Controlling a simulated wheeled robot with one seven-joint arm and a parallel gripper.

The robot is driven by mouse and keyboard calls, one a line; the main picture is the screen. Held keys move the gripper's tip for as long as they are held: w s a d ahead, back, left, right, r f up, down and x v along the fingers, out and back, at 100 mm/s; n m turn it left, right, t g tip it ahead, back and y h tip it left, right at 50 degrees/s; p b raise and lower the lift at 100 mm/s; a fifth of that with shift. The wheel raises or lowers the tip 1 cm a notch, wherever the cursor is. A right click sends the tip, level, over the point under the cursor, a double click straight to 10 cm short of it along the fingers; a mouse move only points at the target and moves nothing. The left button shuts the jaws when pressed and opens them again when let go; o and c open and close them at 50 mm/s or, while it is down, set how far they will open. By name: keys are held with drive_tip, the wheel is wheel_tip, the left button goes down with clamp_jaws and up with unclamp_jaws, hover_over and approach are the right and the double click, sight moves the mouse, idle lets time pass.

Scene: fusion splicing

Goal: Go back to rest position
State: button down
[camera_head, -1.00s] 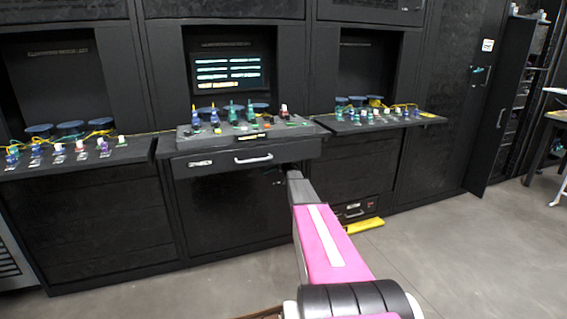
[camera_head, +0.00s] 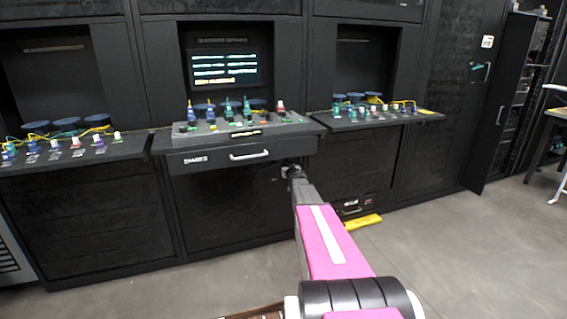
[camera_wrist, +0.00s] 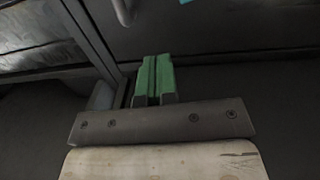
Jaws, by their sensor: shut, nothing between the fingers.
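My gripper shows in the wrist view as two green fingers (camera_wrist: 153,78) pressed together with nothing between them. In the head view my dark gripper (camera_head: 290,171) is at the far end of my pink arm, at the right side of the middle console, just below its ledge. It appears in front of the dark cabinet front, and I cannot tell how far it is from that face. The fingertips are too small to make out in the head view.
The middle console ledge (camera_head: 180,139) carries several blue and green connectors, with a screen (camera_head: 224,68) behind. A drawer handle (camera_head: 250,155) is below. Side shelves (camera_head: 130,150) and (camera_head: 345,125) hold spools and connectors. A yellow object (camera_head: 363,221) lies on the floor (camera_head: 450,250), open at right.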

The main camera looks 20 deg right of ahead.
drive_tip(key=s+a+f+g, duration=0.3)
drive_tip(key=s+a+g, duration=0.3)
drive_tip(key=s, duration=0.9)
drive_tip(key=s+a+f+g, duration=0.3)
drive_tip(key=s+a+g, duration=0.3)
drive_tip(key=s+a, duration=0.4)
drive_tip(key=s+a+f+g, duration=0.3)
drive_tip(key=s+a+g, duration=0.3)
drive_tip(key=s, duration=1.5)
drive_tip(key=shift+s+a+y, duration=0.3)
drive_tip(key=shift+s+a, duration=0.1)
drive_tip(key=shift+a, duration=0.85)
